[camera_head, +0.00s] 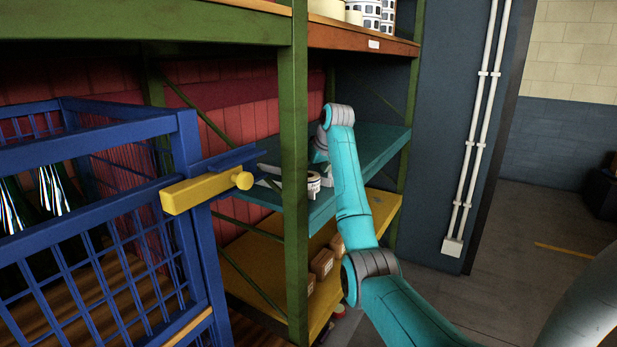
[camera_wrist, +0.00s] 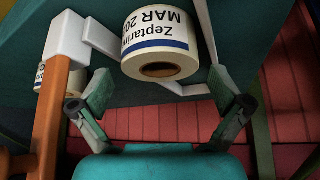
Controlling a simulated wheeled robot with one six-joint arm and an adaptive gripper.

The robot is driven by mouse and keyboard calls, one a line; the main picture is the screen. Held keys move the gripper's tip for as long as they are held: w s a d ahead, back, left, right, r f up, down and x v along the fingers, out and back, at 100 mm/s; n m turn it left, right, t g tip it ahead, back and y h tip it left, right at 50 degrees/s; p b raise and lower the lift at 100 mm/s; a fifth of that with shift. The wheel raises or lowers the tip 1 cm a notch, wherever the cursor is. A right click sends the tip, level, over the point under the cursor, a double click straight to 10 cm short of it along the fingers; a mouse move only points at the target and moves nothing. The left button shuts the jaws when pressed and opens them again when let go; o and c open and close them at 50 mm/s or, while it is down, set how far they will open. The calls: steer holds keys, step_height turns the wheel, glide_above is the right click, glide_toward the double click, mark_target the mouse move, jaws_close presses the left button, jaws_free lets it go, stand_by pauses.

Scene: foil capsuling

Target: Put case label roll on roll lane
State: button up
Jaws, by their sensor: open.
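A white label roll (camera_wrist: 160,40) with a dark blue band and upside-down black print, "Zeptarin" and "MAR", fills the top middle of the wrist view. Its brown core faces me. My gripper (camera_wrist: 163,94) is open, one finger on each side below the roll, with a gap to it. White strips, perhaps roll lane guides (camera_wrist: 207,30), run beside the roll; I cannot tell if it touches them. In the head view a white roll (camera_head: 314,182) sits on the teal shelf (camera_head: 372,150), partly hidden by a green post and my arm.
A second roll (camera_wrist: 41,78) shows behind a brown bar (camera_wrist: 50,120) at the wrist view's left. In the head view a blue wire crate (camera_head: 188,160) with a yellow handle (camera_head: 205,191) stands left. Boxes (camera_head: 322,263) lie on the yellow shelf below. Green posts (camera_head: 294,110) frame the rack.

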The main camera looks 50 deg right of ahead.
steer(key=v, duration=1)
steer(key=shift+f, duration=0.1)
